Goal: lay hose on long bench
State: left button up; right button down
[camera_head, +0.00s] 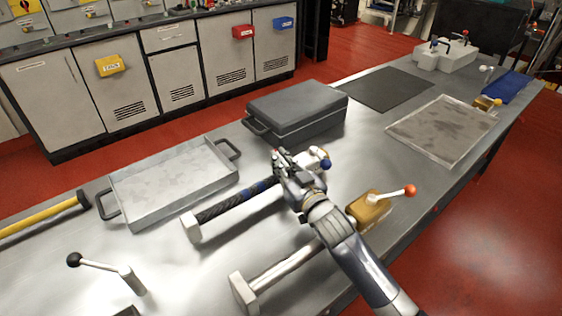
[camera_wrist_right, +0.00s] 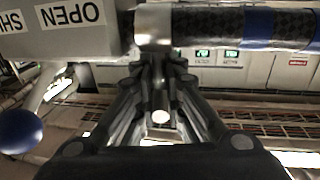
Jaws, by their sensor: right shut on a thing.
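The hose (camera_head: 238,201) is black and braided with blue bands. It has a pale block (camera_head: 191,227) at its near left end and a valve block with a blue ball (camera_head: 326,164) at its far end. My right gripper (camera_head: 290,170) is shut on the hose by the valve end. In the right wrist view the hose (camera_wrist_right: 222,27), a metal collar and a valve block (camera_wrist_right: 75,30) lettered OPEN cross above the fingers. The long bench (camera_head: 385,165) is grey metal and lies below. I cannot tell whether the hose touches it. My left gripper is not in view.
A metal tray (camera_head: 172,184) and a dark lidded case (camera_head: 297,112) stand behind the hose. A steel pipe (camera_head: 287,267) with a brass, red-balled valve lies in front. A black-balled lever (camera_head: 130,277) stands front left. Bare bench lies right of the case, before the dark mat (camera_head: 385,90).

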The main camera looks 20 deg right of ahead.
jog(key=shift+r, duration=0.25)
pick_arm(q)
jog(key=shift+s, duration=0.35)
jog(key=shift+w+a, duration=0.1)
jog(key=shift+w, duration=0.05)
pick_arm(e)
jog(key=shift+f, duration=0.1)
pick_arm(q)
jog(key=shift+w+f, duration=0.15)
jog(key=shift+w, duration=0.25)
pick_arm(e)
jog(key=shift+f, duration=0.3)
pick_arm(q)
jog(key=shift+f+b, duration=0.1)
jog(key=shift+b, duration=0.25)
pick_arm(e)
jog(key=shift+s+f, duration=0.1)
jog(key=shift+f, duration=0.1)
